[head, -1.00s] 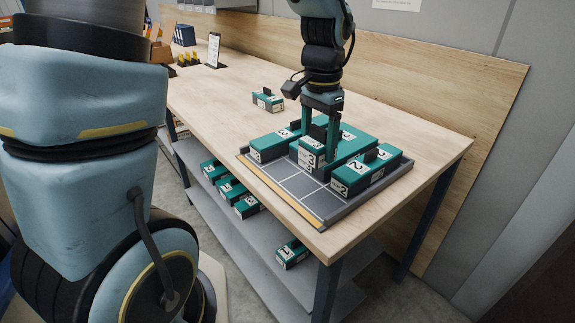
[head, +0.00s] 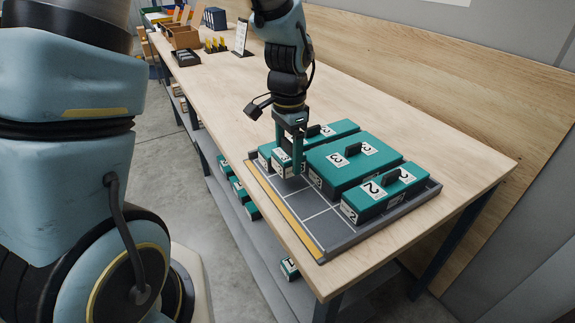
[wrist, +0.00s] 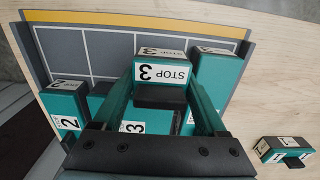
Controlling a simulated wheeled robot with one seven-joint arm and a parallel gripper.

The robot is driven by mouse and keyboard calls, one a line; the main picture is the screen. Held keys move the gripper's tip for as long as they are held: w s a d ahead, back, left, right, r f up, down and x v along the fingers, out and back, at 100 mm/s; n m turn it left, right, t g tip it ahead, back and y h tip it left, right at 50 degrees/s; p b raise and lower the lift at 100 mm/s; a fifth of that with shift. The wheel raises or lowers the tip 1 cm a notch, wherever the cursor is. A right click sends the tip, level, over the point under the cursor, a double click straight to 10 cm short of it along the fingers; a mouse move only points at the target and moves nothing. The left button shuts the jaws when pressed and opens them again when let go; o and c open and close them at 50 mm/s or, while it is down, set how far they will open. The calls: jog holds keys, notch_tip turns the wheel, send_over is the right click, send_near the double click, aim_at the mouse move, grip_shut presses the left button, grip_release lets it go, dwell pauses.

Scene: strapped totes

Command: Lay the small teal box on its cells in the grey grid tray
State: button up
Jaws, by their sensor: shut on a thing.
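My gripper (head: 290,135) is shut on a small teal box, its fingers on two opposite sides. In the wrist view this box (wrist: 161,67) has a white label reading STOP 3 and a dark handle. It is over the grey grid tray (wrist: 258,12), close to a long teal box on the tray's left in the head view. The tray, also in the head view (head: 322,216), has white-lined cells and a yellow front strip. I cannot tell whether the held box touches the tray. Its lower part is partly hidden by a finger.
On the tray stand a large teal box marked 3 (head: 350,160), a teal box marked 2 (head: 385,192) and the long teal box (head: 330,132). Front cells are bare. A loose teal box (wrist: 285,150) lies on the table. Boxes (head: 240,190) sit on the shelf below.

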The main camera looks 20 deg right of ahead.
aim_at(289, 142)
jog(key=shift+f+p, duration=0.3)
jog(key=shift+f, duration=1.5)
jog(key=shift+f, duration=0.2)
jog(key=o, duration=1.3)
notch_tip(289, 142, up, 12)
jog(key=shift+r+b, duration=0.25)
jog(key=shift+b, duration=0.65)
jog(key=a+f+n, duration=0.1)
jog(key=a+n, duration=0.4)
jog(key=a, duration=0.3)
jog(key=a+f+n+t, duration=0.1)
jog(key=a+n, duration=0.3)
jog(key=a, duration=0.5)
jog(key=w+a+f+n, duration=0.1)
jog(key=a+n, duration=0.4)
jog(key=a, duration=0.3)
jog(key=shift+w+a+f+n+t, duration=0.1)
jog(key=shift+a+f+n+t, duration=0.1)
jog(key=shift+n+t, duration=0.1)
